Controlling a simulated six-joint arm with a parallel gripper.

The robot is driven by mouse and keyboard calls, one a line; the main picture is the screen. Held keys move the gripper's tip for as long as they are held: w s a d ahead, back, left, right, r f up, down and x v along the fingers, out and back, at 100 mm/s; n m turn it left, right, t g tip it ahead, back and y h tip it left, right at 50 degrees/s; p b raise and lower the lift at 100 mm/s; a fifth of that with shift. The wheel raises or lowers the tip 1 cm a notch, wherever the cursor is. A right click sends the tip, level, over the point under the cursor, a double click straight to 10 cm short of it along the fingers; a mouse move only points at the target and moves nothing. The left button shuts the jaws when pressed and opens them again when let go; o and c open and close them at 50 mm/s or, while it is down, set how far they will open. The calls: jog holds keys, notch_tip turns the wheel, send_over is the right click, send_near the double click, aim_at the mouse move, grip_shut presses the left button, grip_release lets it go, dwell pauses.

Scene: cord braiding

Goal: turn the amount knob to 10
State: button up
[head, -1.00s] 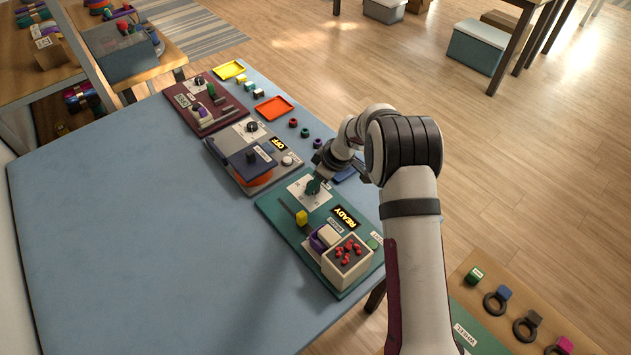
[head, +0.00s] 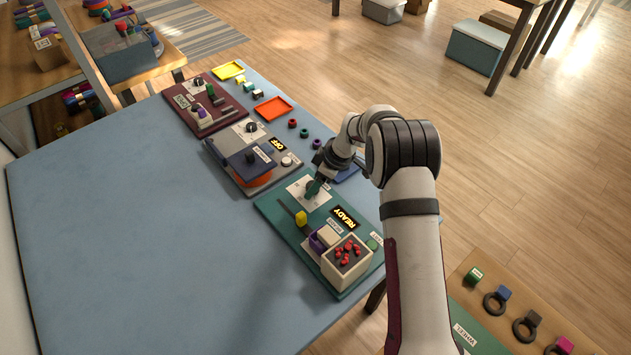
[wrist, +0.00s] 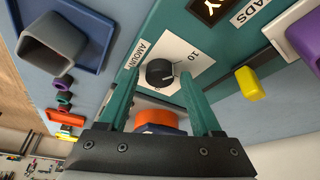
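The amount knob (wrist: 160,72) is a round black dial on a white plate (wrist: 188,48) marked AMOUNT, with a 10 printed at the plate's edge. Its pointer is too small to read surely. My gripper (wrist: 158,76) is open, with one teal finger on each side of the knob in the wrist view; I cannot tell whether either touches it. In the head view my gripper (head: 315,187) is down at the white plate (head: 300,200) of the teal panel (head: 282,222) and mostly hides the knob.
The teal panel also bears a yellow slider knob (head: 301,217), a lit READY display (head: 344,217) and a box of red beads (head: 347,262). A grey panel (head: 223,165) with an OFF display stands beside it. The blue table (head: 130,230) is clear to the left.

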jog(key=shift+o, duration=0.2)
jog(key=shift+r, duration=0.15)
jog(key=v, duration=1.5)
jog(key=shift+d+r, duration=0.2)
notch_tip(320, 180, up, 7)
